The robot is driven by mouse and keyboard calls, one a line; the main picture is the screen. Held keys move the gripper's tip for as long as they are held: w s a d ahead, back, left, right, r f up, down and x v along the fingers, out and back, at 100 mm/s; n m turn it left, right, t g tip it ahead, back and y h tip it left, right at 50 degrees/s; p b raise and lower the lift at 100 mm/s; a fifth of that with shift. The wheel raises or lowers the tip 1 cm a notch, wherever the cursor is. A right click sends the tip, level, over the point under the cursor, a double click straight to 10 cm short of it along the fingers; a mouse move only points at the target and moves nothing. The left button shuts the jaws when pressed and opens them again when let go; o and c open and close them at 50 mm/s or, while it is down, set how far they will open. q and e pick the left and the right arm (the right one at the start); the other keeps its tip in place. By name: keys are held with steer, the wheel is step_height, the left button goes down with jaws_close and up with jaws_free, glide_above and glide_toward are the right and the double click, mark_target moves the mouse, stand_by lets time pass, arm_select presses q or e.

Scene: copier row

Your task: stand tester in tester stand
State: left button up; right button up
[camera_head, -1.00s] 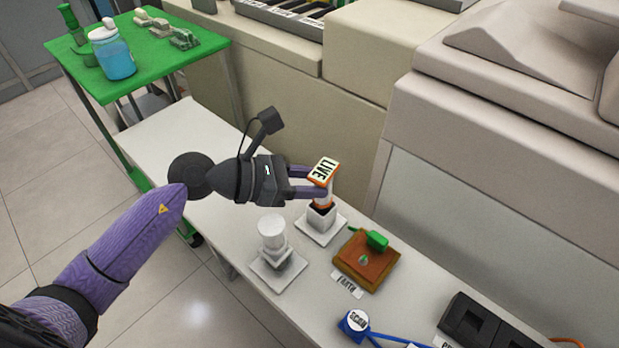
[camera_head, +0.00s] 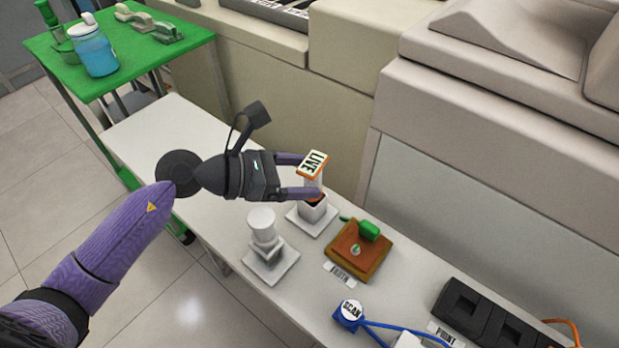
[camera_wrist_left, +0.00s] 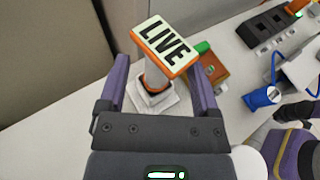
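The tester, a white stick with an orange-edged head marked LIVE (camera_head: 313,164), stands roughly upright with its lower end in the dark mouth of the white tester stand (camera_head: 300,218). The stand has a square base on the table. My left gripper (camera_head: 302,176) is open, its two purple fingers on either side of the tester. In the left wrist view, the LIVE head (camera_wrist_left: 166,46) is between the spread fingers, with gaps on both sides. The head and fingers hide part of the stick. My right gripper is not clearly in view.
On the white table (camera_head: 215,160), a white stepped piece (camera_head: 264,230) stands near the stand. Right are a brown EARTH block (camera_head: 358,262) with a green part, a blue SCAN piece (camera_head: 349,311) and a black PRINT unit (camera_head: 480,315). The copier (camera_head: 480,130) rises behind.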

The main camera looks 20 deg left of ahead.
arm_select(q)
steer(key=shift+a, duration=0.1)
steer(key=p+v, duration=0.1)
steer(key=v, duration=0.8)
steer(key=shift+s+a+p, duration=0.3)
steer(key=shift+p, duration=0.1)
